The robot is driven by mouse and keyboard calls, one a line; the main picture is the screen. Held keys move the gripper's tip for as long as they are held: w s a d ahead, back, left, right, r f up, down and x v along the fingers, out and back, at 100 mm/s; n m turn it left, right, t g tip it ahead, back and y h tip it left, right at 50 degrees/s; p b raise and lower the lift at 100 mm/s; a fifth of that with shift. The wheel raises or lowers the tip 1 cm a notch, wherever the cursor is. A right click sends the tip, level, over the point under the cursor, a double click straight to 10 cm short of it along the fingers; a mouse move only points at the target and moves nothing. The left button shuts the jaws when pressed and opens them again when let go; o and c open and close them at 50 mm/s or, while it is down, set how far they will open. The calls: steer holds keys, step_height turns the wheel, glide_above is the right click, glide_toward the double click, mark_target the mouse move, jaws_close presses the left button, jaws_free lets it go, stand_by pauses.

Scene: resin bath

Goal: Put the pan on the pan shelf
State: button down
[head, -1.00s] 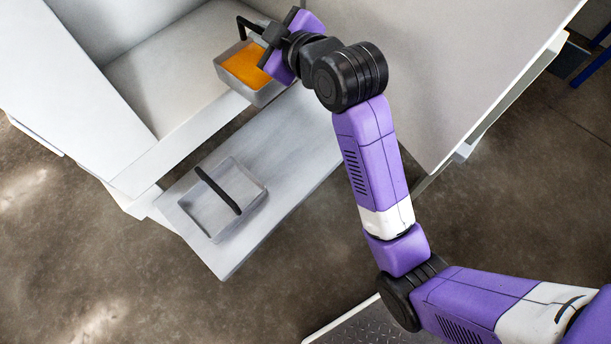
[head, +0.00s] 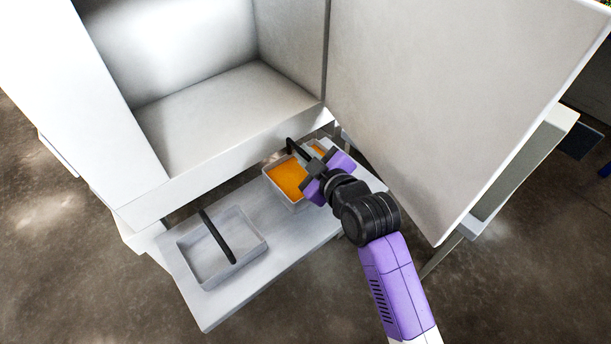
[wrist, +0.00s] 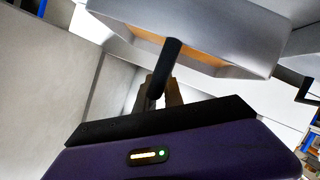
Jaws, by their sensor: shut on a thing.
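A grey pan with orange content (head: 285,182) and a dark bar handle hangs at my gripper (head: 313,165). My gripper is shut on that handle, which shows between the fingers in the wrist view (wrist: 172,62). The pan looks roughly level, at the back right part of a low pale shelf (head: 270,262). I cannot tell whether it touches the shelf. The fingers and wrist hide part of the pan. In the wrist view the pan (wrist: 235,42) fills the top.
An empty grey pan (head: 185,252) with a black handle stands on the front left of the shelf. An open white chamber (head: 205,110) is above and behind it. A large pale panel (head: 450,110) stands close on the right. Bare shelf lies between the pans.

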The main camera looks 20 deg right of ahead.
mark_target(306, 174)
steer(key=shift+f+b, duration=0.35)
steer(key=shift+f, duration=2.9)
steer(key=shift+f, duration=0.1)
steer(key=shift+f, duration=0.15)
steer(key=c, duration=1.5)
jaws_free()
steer(key=shift+o, duration=0.2)
